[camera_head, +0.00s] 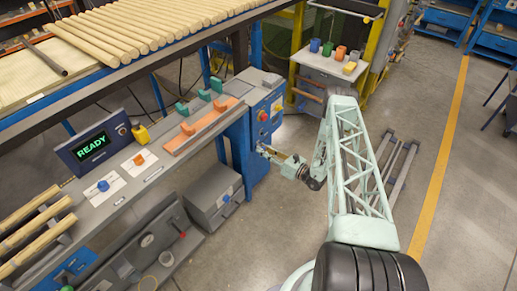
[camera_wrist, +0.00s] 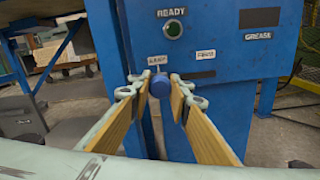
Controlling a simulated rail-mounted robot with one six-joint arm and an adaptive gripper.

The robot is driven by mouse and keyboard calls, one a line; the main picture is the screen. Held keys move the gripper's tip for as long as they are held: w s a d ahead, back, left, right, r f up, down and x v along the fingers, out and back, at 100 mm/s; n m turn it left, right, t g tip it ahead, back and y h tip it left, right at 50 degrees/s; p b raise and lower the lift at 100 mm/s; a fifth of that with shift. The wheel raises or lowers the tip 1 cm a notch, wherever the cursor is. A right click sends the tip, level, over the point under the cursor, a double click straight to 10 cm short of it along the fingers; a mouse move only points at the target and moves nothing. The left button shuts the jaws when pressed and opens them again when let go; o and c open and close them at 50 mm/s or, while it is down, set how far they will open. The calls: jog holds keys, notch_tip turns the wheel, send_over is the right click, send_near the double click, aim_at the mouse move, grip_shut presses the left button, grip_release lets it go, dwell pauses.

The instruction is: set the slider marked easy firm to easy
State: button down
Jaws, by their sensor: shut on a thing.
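A slider with a round blue knob (camera_wrist: 160,86) is on the front of the blue cabinet (camera_wrist: 219,110). Two small white labels stand above it, a left one (camera_wrist: 157,60) and a right one (camera_wrist: 206,54); their print is too blurred to read surely. The knob sits below the left label, at the left end of a dark slot. My gripper (camera_wrist: 160,90) is shut on the blue knob, with one wooden-faced finger on each side. In the head view my gripper (camera_head: 264,151) is at the cabinet front, and the knob is hidden there.
The cabinet has a green button (camera_wrist: 173,30) marked READY above the slider. A bench with a READY screen (camera_head: 92,146) and other knobs stands left. A small table (camera_head: 330,66) with colored cups is behind.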

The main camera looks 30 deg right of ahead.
jog(key=shift+a, duration=0.3)
jog(key=c, duration=2.4)
grip_release()
jog(key=shift+a, duration=0.15)
jog(key=v, duration=1.2)
